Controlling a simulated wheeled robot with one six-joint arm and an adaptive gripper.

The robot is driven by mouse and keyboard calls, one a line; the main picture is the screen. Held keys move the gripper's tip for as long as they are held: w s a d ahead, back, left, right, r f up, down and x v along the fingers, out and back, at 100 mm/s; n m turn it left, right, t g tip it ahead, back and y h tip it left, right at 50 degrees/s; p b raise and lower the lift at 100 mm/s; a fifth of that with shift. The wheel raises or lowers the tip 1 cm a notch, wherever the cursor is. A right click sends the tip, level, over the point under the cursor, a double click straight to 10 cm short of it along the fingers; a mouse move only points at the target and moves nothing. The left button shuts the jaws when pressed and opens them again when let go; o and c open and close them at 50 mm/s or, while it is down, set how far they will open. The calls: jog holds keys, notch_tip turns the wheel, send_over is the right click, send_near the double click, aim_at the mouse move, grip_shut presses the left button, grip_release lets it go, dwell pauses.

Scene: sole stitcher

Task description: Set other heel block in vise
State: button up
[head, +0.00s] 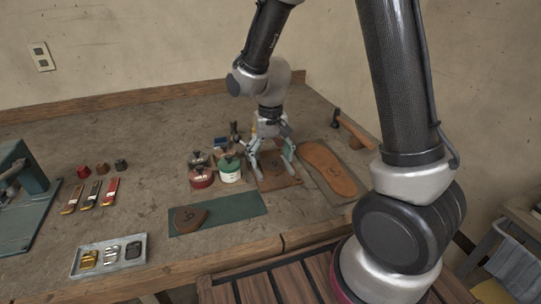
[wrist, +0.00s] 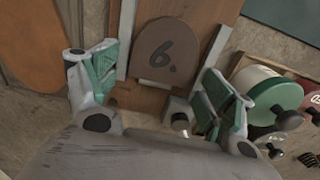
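My gripper (head: 272,172) is open, with its fingers spread above a wooden fixture (head: 284,183) that looks like the vise. In the wrist view my gripper (wrist: 160,82) has green-padded fingers on both sides of a brown heel block (wrist: 158,47) marked "6." That block lies flat on the fixture (wrist: 190,15), between two pale metal strips; I cannot tell whether they touch it. The fingers look clear of the block. Another brown heel block (head: 190,218) with a dark mark lies on the green mat (head: 233,212) in the head view.
Red and green jars (head: 230,170) stand close left of the gripper. An orange sole (head: 328,168) lies on its right, with a hammer (head: 352,131) behind. The green mat's right half is clear.

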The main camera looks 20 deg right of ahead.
notch_tip(320, 180, up, 13)
jog(key=s+d+r+t, duration=0.2)
jog(key=s+d+r, duration=0.2)
jog(key=s+d, duration=0.3)
jog(key=s+d+r+t, duration=0.2)
jog(key=s+d+r, duration=0.2)
jog(key=s+d, duration=0.4)
jog(key=s, duration=0.5)
jog(key=shift+r, duration=0.35)
